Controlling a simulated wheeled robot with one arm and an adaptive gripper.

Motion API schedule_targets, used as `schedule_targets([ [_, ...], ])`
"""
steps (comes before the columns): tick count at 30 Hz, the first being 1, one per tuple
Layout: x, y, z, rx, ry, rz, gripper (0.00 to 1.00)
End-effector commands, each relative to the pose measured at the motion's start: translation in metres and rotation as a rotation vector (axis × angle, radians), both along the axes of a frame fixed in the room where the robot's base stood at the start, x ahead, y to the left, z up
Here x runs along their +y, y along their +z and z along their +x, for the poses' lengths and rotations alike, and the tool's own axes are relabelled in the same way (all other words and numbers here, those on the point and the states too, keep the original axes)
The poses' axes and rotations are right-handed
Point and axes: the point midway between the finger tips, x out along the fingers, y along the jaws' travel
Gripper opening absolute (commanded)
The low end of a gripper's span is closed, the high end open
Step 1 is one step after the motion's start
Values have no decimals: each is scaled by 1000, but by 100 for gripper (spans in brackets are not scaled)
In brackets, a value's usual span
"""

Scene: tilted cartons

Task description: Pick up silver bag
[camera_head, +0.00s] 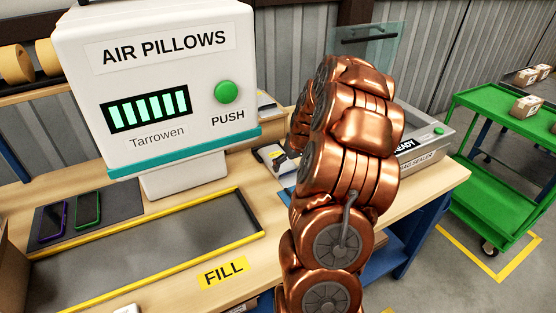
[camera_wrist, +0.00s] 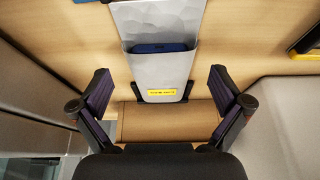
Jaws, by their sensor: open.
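The silver bag (camera_wrist: 161,72) is in the middle of the wrist view. It is a pale grey pouch with a yellow label on its near end and a dark blue item (camera_wrist: 160,47) showing at its opening. My gripper (camera_wrist: 160,78) is open, with one dark finger on each side of the bag and clear gaps between. The fingers do not touch it. In the head view my copper arm hides most of my gripper. A pale item with a yellow mark (camera_head: 270,154), apparently the bag, shows just left of the arm.
A white air pillow machine (camera_head: 160,80) stands left of my arm. A yellow-edged tray (camera_head: 150,243) with two phones beyond its left part lies on the wooden bench. A bag sealer (camera_head: 425,145) is at right. A green cart (camera_head: 500,150) stands farther right.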

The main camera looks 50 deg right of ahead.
Motion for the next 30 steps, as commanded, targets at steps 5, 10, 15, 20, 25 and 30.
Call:
schedule_targets([
  [5, -2, -19, 5, 5, 1, 4, 100],
  [10, -4, -31, 11, 2, 1, 0, 100],
  [15, -5, -33, 11, 1, 1, -1, 100],
  [20, -4, -33, 11, 1, 1, 0, 93],
  [25, -4, -33, 11, 2, 1, 0, 75],
  [30, -4, -33, 11, 2, 0, 1, 60],
])
